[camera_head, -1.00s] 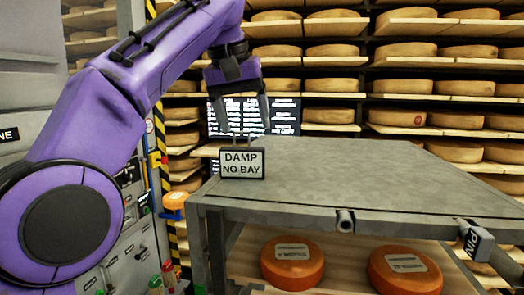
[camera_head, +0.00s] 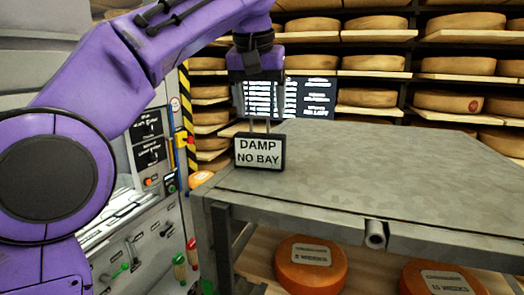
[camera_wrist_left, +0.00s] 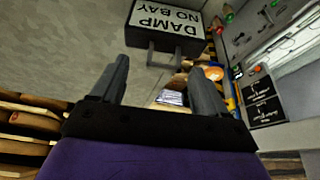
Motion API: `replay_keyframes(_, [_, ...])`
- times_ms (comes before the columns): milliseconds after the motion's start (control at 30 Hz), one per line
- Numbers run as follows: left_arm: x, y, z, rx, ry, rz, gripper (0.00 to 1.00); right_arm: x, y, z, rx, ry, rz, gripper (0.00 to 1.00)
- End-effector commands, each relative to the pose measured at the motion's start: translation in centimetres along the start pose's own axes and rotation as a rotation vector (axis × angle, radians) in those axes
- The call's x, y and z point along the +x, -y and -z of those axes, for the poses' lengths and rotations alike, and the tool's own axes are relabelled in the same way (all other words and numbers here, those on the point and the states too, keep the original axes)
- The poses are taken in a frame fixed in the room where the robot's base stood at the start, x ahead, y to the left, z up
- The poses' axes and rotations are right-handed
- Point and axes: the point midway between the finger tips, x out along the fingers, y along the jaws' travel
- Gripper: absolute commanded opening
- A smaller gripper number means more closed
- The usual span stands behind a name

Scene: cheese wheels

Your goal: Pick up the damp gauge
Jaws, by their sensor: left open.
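The damp gauge (camera_head: 259,152) is a small dark box with a white face reading "DAMP NO BAY". It stands upright near the left end of the grey table top (camera_head: 370,170), with two thin prongs rising from its top. My left gripper (camera_head: 262,100) is just above and behind it, pointing down, its fingers partly lost against the dark screen. In the left wrist view the left gripper (camera_wrist_left: 160,66) is open and empty. The gauge (camera_wrist_left: 168,22) is just beyond its fingertips there, its prongs pointing between the fingers. My right gripper is in neither view.
Shelves of cheese wheels (camera_head: 450,102) fill the back. A lit screen (camera_head: 305,97) is behind the table. Orange wheels (camera_head: 310,264) lie on the shelf under the table top. A control panel (camera_head: 125,262) with levers stands left. The table top right of the gauge is clear.

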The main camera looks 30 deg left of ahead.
Motion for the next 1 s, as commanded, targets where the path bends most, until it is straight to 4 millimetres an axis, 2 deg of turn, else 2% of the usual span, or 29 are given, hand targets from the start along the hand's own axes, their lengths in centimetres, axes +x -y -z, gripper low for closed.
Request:
replay_keyframes(100, [2.2, 0.0, 0.4, 0.000, 0.003, -0.001, 0.74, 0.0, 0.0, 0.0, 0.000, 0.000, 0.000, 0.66])
replay_keyframes(200, [3.4, -0.1, 0.4, -0.001, 0.001, 0.000, 0.74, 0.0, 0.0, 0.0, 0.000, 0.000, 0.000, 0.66])
replay_keyframes(433, [3.6, -0.1, 0.4, 0.001, -0.001, -0.001, 0.74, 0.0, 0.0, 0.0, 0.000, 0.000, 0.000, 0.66])
replay_keyframes(467, [3.6, -0.1, 0.4, 0.000, -0.001, -0.001, 0.68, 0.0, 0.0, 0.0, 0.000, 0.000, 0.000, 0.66])
replay_keyframes(600, [3.6, -0.1, 0.4, 0.000, -0.001, -0.001, 0.22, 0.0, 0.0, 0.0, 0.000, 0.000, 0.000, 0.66])
replay_keyframes(667, [3.6, -0.1, 0.4, 0.000, -0.001, -0.001, 0.03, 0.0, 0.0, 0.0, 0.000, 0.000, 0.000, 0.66])
replay_keyframes(700, [3.6, -0.1, 0.4, -0.001, -0.001, -0.001, 0.00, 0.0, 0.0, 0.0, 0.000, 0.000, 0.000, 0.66])
replay_keyframes(1000, [3.5, 0.0, 0.5, -0.003, -0.001, 0.000, 0.00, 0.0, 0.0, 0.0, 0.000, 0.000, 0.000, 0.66])
